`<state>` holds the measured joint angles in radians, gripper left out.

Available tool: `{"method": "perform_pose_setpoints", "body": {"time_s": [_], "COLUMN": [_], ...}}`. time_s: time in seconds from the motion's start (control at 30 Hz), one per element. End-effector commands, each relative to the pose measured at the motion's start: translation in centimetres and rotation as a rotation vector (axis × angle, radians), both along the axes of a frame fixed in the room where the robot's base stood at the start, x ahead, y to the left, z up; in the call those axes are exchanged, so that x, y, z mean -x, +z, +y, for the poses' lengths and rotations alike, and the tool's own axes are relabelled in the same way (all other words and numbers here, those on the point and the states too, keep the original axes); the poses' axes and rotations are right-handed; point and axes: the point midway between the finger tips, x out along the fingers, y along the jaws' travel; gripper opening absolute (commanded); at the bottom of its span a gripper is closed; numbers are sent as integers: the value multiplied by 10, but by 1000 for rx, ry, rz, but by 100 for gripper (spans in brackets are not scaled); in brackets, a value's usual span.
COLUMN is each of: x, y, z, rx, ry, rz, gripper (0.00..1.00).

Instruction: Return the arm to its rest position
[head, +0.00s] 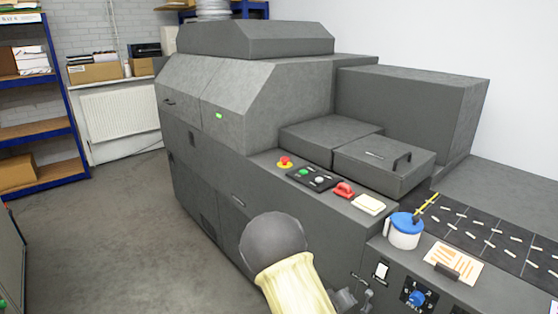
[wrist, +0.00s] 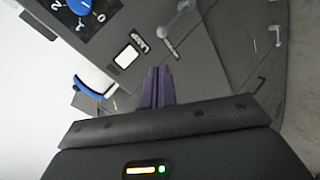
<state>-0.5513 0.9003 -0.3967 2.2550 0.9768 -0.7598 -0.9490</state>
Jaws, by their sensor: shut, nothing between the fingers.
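My gripper (wrist: 158,72) shows in the wrist view as two dark purple fingers pressed together, with nothing between them. The fingers are in front of the grey machine's front panel, below a white rocker switch (wrist: 126,57) in that picture. I cannot tell a clear gap or contact with the panel. In the head view my arm shows at the bottom centre as a dark round joint and a cream link. The gripper cannot be made out clearly there.
A large grey machine (head: 260,95) fills the middle and right. On its ledge are a red button (head: 285,161), a red-handled item (head: 343,189), a blue-lidded white tub (head: 405,231) and a paper card (head: 453,264). Blue shelving (head: 40,131) stands left. The floor (head: 110,230) at left is open.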

Motion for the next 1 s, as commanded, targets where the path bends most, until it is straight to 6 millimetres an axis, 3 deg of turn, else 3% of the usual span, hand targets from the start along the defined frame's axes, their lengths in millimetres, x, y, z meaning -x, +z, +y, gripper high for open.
{"method": "perform_pose_setpoints", "body": {"time_s": [0.27,0.5,0.8,1.0], "x": [26,70,151,190], "y": [32,77,136,155], "z": [31,53,54,44], "rx": [-474,-755,-890,-875], "ry": [-37,-67,-139,-198], "rz": [72,173,321,379], "gripper": [0,0,0,0]}}
